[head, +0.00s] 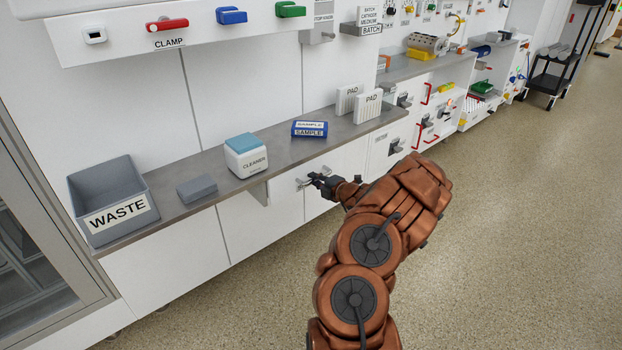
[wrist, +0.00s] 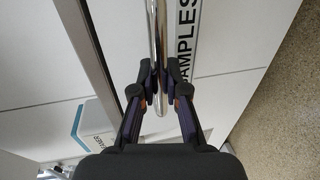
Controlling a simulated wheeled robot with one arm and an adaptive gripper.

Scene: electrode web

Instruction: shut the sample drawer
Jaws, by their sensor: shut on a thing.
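The sample drawer is a white front below the grey shelf; its "SAMPLES" label (wrist: 186,45) shows in the wrist view, partly hidden by a finger. Its chrome bar handle (wrist: 161,60) runs between my fingers. My gripper (wrist: 160,75) is shut on the handle, one finger on each side of it. In the head view my gripper (head: 323,183) is at the handle, below the shelf edge, and hides most of the label.
On the shelf (head: 215,207) are a grey waste bin (head: 112,205), a grey block (head: 197,188), a cleaner box (head: 246,157), a blue sample box (head: 309,129) and two white pad boxes (head: 366,105). The floor (head: 500,200) to the right is clear.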

